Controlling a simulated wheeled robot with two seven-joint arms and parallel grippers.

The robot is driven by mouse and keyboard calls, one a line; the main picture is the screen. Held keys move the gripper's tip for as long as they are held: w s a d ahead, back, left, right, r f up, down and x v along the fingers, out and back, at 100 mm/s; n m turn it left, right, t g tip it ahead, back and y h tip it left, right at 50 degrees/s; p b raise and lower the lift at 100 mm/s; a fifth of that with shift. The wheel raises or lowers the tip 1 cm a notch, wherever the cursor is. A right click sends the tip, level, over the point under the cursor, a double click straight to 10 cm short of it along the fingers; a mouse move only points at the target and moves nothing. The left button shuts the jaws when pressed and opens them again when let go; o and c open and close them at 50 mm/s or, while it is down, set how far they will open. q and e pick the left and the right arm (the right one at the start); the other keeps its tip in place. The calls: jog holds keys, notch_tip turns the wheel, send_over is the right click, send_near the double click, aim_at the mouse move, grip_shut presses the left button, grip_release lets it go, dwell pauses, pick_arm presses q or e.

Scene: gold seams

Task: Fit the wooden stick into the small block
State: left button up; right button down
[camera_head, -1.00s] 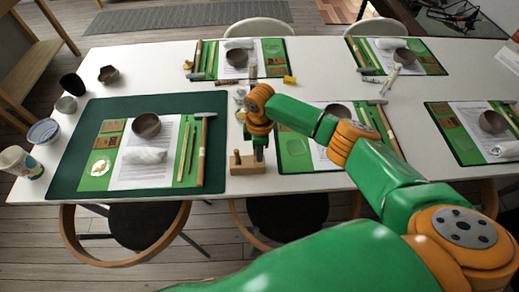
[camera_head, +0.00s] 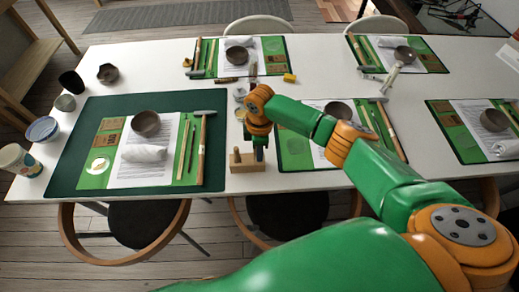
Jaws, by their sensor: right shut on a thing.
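The small wooden block (camera_head: 246,166) lies at the table's front edge, just right of the dark green mat. A short wooden peg (camera_head: 237,155) stands upright at its left end. My right gripper (camera_head: 259,155) points down at the right part of the block, close over it. It is shut on what seems to be the wooden stick, which is mostly hidden by the fingers. I cannot tell whether the stick's lower end is in the block or only above it. My left gripper is not in view.
The dark green mat (camera_head: 70,150) at left holds a bowl (camera_head: 147,123), a white roll (camera_head: 144,153) and a hammer (camera_head: 202,145). Cups stand along the left edge. Other laid mats fill the back and right. A chair (camera_head: 130,225) stands below the front edge.

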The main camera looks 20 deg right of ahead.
dwell(0.3)
jog(key=c, duration=0.7)
grip_release()
notch_tip(320, 180, up, 5)
jog(key=p, duration=0.5)
jog(key=shift+r, duration=0.1)
notch_tip(320, 180, up, 7)
jog(key=shift+f, duration=0.1)
